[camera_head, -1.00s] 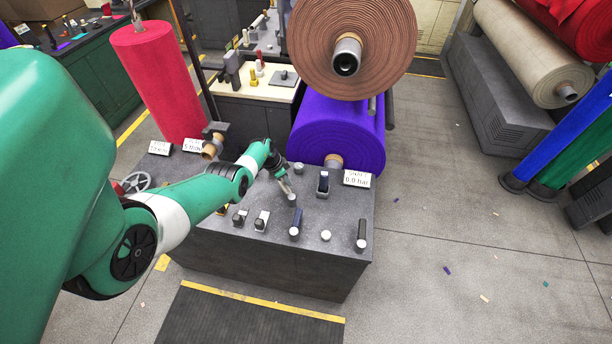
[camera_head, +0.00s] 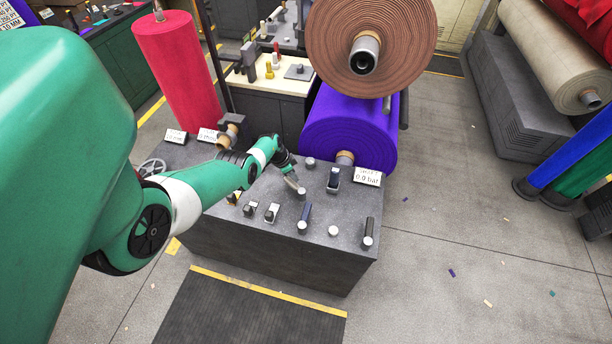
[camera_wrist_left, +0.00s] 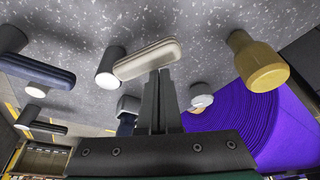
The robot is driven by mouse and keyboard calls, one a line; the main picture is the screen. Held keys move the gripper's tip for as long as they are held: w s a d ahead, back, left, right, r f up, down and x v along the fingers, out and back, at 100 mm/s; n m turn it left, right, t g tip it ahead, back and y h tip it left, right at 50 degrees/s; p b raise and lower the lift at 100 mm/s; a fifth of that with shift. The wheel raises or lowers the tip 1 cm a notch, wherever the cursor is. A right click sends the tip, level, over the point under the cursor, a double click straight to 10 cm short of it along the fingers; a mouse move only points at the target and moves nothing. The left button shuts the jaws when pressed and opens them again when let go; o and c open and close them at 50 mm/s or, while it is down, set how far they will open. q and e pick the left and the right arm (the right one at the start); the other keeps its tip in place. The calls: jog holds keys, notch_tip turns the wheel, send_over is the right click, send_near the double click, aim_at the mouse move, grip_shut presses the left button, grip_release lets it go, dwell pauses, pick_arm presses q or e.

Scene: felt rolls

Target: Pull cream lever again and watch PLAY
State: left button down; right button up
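The cream lever (camera_head: 292,183) sticks out from a grey pivot with a pale end on the control bench (camera_head: 262,250). In the left wrist view the cream lever (camera_wrist_left: 150,58) crosses in front of my fingertips. My left gripper (camera_head: 285,172) is at the lever; its dark fingers (camera_wrist_left: 158,85) are close together, tips right against or just behind the handle. Contact cannot be told for sure. White readout cards stand at the bench's back left (camera_head: 208,135) and right (camera_head: 367,177); their small print is too blurred for me to pick out PLAY surely. My right gripper is out of view.
Dark blue levers (camera_head: 304,217) and (camera_head: 333,178), a black lever (camera_head: 369,232) and a white button (camera_head: 333,231) stand close by. A purple roll (camera_head: 350,130) lies behind, under a brown roll (camera_head: 372,35). A red roll (camera_head: 180,70) stands at back left.

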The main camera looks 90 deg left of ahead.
pick_arm(q)
jog(key=shift+f, duration=0.1)
jog(key=shift+a+f+b, duration=0.1)
jog(key=shift+b, duration=0.3)
jog(key=w+a+b, duration=0.1)
jog(key=b, duration=0.1)
jog(key=w+a+b, duration=0.1)
jog(key=b, duration=0.2)
jog(key=shift+w+a+f, duration=0.2)
jog(key=shift+w+f, duration=0.15)
jog(key=shift+f, duration=0.05)
notch_tip(320, 180, up, 4)
jog(key=p, duration=0.3)
jog(key=shift+f+p, duration=0.2)
jog(key=shift+p, duration=0.1)
jog(key=d+p+v, duration=0.1)
jog(key=p+v, duration=0.6)
jog(key=p, duration=0.2)
jog(key=shift+d+r+p, duration=0.2)
jog(key=shift+r+p, duration=0.05)
jog(key=shift+p, duration=0.1)
